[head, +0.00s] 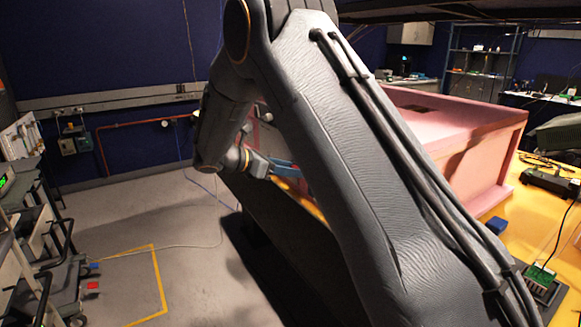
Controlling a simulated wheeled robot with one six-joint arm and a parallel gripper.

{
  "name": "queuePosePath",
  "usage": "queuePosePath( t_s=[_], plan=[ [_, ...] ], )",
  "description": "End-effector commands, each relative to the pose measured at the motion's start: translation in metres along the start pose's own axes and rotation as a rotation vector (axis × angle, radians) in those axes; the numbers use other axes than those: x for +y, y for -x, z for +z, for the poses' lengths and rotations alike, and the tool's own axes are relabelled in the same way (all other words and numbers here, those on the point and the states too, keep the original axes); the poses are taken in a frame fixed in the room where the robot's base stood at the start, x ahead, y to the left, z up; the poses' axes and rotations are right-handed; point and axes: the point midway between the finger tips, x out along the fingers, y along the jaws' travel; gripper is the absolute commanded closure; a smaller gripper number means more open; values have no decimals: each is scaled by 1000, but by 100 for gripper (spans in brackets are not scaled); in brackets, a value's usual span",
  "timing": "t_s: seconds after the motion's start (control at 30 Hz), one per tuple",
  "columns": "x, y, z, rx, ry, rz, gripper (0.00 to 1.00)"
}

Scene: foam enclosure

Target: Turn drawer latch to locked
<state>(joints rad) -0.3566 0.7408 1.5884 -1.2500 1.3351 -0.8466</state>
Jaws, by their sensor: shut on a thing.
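My gripper (292,172) is in the middle of the head view, small and partly behind my own arm. Its blue fingers point right, towards the near side of the pink foam enclosure. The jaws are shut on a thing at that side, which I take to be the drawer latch. My arm hides most of the latch and the drawer front. I cannot tell which way the latch is turned.
The pink foam enclosure (470,150) stands on a yellow table (515,225). A blue block (496,225), a green circuit board (540,275) and a dark device (552,181) lie to its right. Carts (40,250) stand at the left. The grey floor (185,225) between is mostly clear.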

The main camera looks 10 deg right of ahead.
Motion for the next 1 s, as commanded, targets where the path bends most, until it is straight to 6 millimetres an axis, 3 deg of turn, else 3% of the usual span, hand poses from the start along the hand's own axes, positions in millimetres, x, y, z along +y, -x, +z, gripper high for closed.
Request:
queuePosePath(
  t_s=[0.43,0.47,0.57,0.87,1.0],
  plan=[
    [1,0,1,-2,11,-3,79],
    [1,0,1,-2,11,-3,55],
    [1,0,1,-2,10,-3,38],
    [1,1,0,-1,10,-3,38],
    [2,12,0,-1,9,-1,38]
  ],
)
